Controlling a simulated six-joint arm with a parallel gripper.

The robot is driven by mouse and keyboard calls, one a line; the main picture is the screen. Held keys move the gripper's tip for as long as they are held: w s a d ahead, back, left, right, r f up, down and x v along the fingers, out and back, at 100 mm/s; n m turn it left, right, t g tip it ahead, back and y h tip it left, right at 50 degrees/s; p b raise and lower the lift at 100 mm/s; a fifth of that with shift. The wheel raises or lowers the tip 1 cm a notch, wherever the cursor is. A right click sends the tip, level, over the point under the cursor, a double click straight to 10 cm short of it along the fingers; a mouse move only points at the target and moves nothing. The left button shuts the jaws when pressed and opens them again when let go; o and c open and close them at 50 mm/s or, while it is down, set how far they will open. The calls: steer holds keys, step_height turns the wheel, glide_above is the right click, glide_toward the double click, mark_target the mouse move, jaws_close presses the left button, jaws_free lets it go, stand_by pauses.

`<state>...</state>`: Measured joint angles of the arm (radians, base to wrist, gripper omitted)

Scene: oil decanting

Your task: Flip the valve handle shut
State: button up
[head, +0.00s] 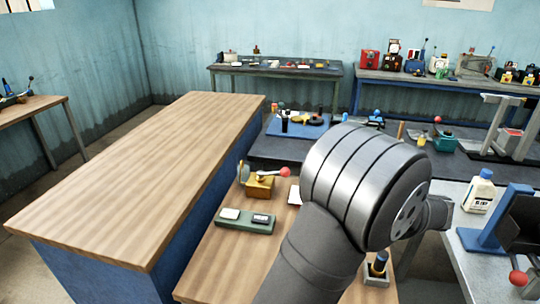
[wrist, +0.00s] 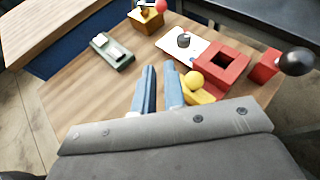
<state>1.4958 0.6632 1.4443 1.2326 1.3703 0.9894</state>
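My gripper (wrist: 160,67) shows two blue fingers a little apart, with bare wood seen between them and nothing held. In the head view my arm hides it. A brass-yellow block (head: 260,187) carries a pale lever ending in a red ball (head: 285,172); the block (wrist: 146,21) is at the top of the wrist view, beyond the fingertips. A red block with a square hole (wrist: 219,66) and a separate red piece with a black ball (wrist: 296,61) are right of the fingers. I cannot tell for certain which part is the valve handle.
A yellow piece with a ball knob (wrist: 194,82) sits close right of the fingers. A white plate with a dark knob (wrist: 181,41) lies beyond. A green tray (head: 245,222) is on the wooden bench's left part. A white bottle (head: 480,192) stands right. The long left bench (head: 150,170) is clear.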

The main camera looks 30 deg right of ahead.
steer(key=w+n+g, duration=0.1)
steer(key=w+n, duration=0.1)
steer(key=w, duration=0.1)
steer(key=w+f+n+g+y, duration=0.1)
steer(key=w+n, duration=0.1)
steer(key=w+f+n+g+y, duration=0.1)
steer(key=w+n+g, duration=0.1)
steer(key=w+n, duration=0.1)
steer(key=shift+w+d, duration=0.25)
steer(key=shift+w, duration=0.05)
jaws_close()
step_height(320, 180, up, 5)
steer(key=n+g+h, duration=0.6)
steer(key=n+g, duration=0.1)
steer(key=n, duration=0.9)
glide_above(277, 172)
steer(key=d, duration=0.5)
steer(key=shift+s, duration=0.15)
step_height(277, 172, down, 10)
steer(key=shift+s+a, duration=0.15)
steer(key=shift+a, duration=0.05)
steer(key=shift+f, duration=0.1)
